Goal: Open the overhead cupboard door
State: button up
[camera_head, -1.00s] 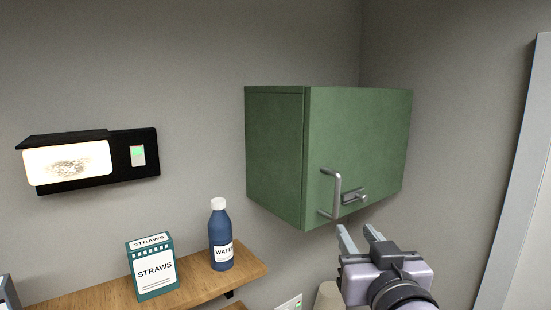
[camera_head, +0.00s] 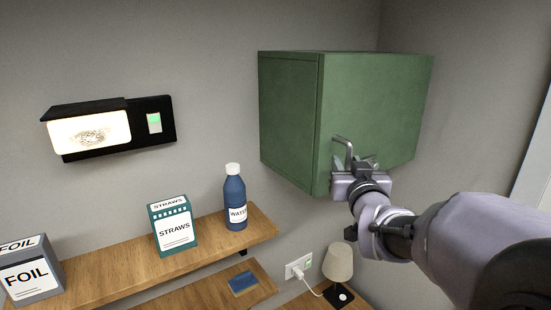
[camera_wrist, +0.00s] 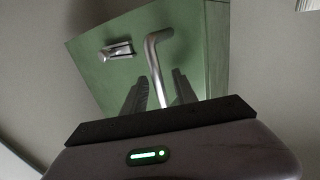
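The green overhead cupboard (camera_head: 290,115) hangs on the wall, and its door (camera_head: 375,105) is closed. It also shows in the wrist view (camera_wrist: 90,65). The grey bar handle (camera_head: 340,140) is near the door's lower left corner in the head view. In the wrist view, the handle (camera_wrist: 155,65) runs down between my fingers. My gripper (camera_head: 346,164) is at the handle. Its two fingers (camera_wrist: 160,90) are apart, one on each side of the bar, with a gap showing on the right. The handle's lower end is hidden by my gripper.
A small metal latch (camera_wrist: 118,50) is on the door beside the handle. Below left, a wooden shelf (camera_head: 120,274) holds a foil box (camera_head: 30,272), a straws box (camera_head: 174,228) and a blue water bottle (camera_head: 235,205). A lamp (camera_head: 338,264) stands under the cupboard.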

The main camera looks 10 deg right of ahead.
jog(key=shift+s, duration=0.15)
grip_shut()
dwell(1.2)
